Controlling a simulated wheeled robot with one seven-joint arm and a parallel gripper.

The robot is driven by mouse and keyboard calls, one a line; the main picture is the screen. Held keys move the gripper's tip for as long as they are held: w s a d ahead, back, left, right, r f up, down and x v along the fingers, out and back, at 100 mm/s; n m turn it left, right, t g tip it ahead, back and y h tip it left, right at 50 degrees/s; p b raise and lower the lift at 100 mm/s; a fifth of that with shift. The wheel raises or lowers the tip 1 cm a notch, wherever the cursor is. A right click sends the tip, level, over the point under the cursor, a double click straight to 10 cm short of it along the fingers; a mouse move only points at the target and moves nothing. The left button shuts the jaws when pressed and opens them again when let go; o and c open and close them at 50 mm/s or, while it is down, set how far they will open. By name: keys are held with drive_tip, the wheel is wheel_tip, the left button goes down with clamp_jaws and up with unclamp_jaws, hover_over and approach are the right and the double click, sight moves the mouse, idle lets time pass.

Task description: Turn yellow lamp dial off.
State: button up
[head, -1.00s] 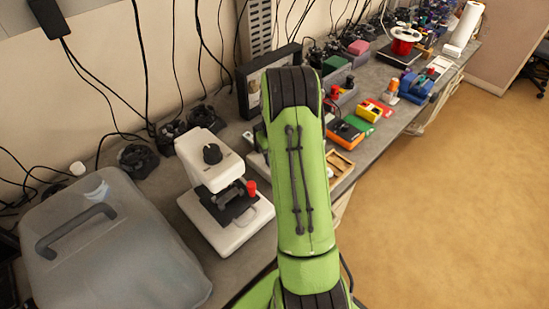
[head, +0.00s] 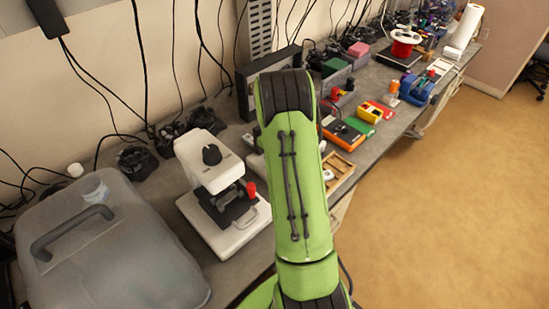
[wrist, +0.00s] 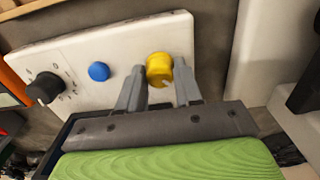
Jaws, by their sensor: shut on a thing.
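In the wrist view, the yellow dial (wrist: 160,69) sits on a white panel (wrist: 117,36), near its right end. My gripper (wrist: 159,84) is at the dial, with one grey finger on each side, and is shut on it. A small dark mark shows on the dial's face. A blue button (wrist: 98,71) and a black knob (wrist: 44,88) with markings around it are on the same panel, to the left. In the head view my green arm hides the gripper and the dial.
In the head view, a white device with a black knob (head: 212,155) stands left of my arm. Several tools and colored boxes line the bench at right. The floor at right is clear.

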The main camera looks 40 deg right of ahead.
drive_tip(key=o, duration=1)
drive_tip(key=shift+o, duration=0.2)
drive_tip(key=shift+r, duration=0.1)
wheel_tip(320, 180, up, 16)
drive_tip(key=p, duration=0.1)
drive_tip(key=shift+f, duration=0.2)
